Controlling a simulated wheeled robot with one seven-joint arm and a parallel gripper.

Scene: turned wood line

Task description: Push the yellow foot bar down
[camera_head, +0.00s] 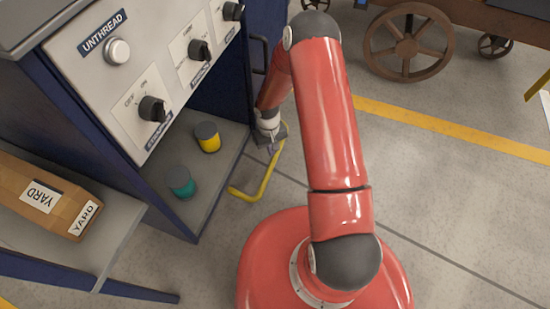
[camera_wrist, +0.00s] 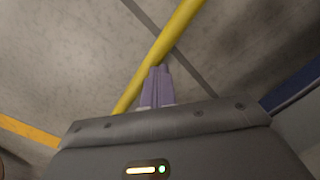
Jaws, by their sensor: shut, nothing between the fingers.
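The yellow foot bar (camera_head: 265,178) is a bent yellow tube low at the right side of the blue cabinet, above the concrete floor. In the wrist view the bar (camera_wrist: 160,47) runs diagonally from the top right down past the fingertips. My gripper (camera_head: 274,147) reaches down at the bar's far part, close to it. In the wrist view my gripper (camera_wrist: 157,72) is shut with nothing between its purple fingers. The fingertips overlap the bar in that view; whether they touch it I cannot tell.
The cabinet panel (camera_head: 130,80) has several dark knobs and a pale button under an UNTHREAD label. A yellow-topped cylinder (camera_head: 208,143) and a teal one (camera_head: 181,188) stand on its shelf (camera_head: 160,168). A YARD carton (camera_head: 45,200) is at left. A wheeled cart (camera_head: 405,47) stands behind.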

